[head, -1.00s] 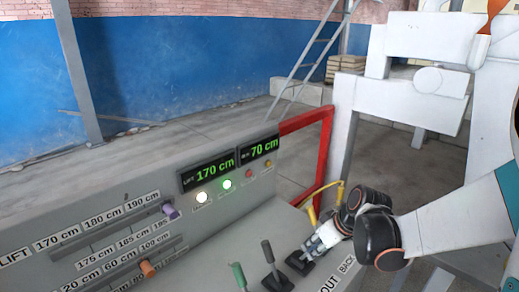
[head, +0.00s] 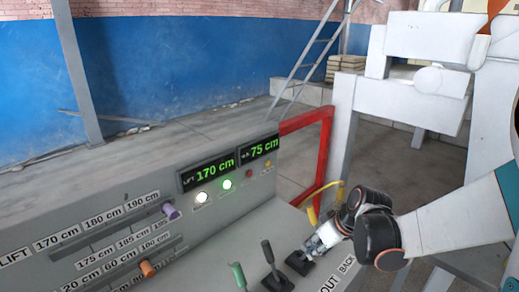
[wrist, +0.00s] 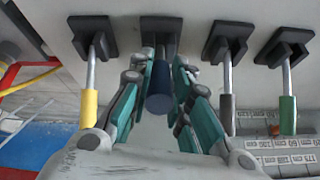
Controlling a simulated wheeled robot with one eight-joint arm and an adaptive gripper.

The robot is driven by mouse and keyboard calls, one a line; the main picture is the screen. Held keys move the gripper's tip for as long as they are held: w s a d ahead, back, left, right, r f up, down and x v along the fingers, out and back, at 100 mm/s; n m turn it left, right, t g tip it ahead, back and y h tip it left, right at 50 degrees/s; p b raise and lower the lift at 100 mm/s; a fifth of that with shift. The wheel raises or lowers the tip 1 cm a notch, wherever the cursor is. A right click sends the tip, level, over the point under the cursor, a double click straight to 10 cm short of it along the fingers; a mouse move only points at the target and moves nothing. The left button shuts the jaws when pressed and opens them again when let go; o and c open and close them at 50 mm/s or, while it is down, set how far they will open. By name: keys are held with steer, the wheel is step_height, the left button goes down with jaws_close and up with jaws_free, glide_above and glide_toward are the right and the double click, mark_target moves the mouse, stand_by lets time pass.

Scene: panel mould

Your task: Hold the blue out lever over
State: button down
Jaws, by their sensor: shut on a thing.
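The blue lever (wrist: 160,92) stands in a dark slotted base in the wrist view, between the two green-padded fingers of my gripper (wrist: 160,64). The fingers are shut on its blue handle from both sides. In the head view my gripper (head: 316,244) is at the right end of the grey console (head: 235,230), above a black lever base (head: 299,262). The blue handle is hidden there by the fingers. The second display (head: 259,150) reads 75 cm, and the LIFT display (head: 208,172) reads 170 cm.
A black lever (wrist: 227,108) and a green lever (wrist: 288,112) stand to the right in the wrist view, and a yellow lever (wrist: 89,104) to the left. A red frame (head: 322,155) and white machine (head: 345,125) stand behind my gripper.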

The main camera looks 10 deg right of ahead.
steer(key=w+a, duration=0.1)
steer(key=w+a+r+p, duration=0.1)
steer(key=w, duration=0.1)
steer(key=w+a+r, duration=0.1)
steer(key=shift+w+r, duration=0.15)
steer(key=shift+r, duration=0.05)
steer(key=c, duration=1.6)
jaws_free()
steer(key=shift+o, duration=0.8)
steer(key=v, duration=1.2)
steer(key=shift+d, duration=0.1)
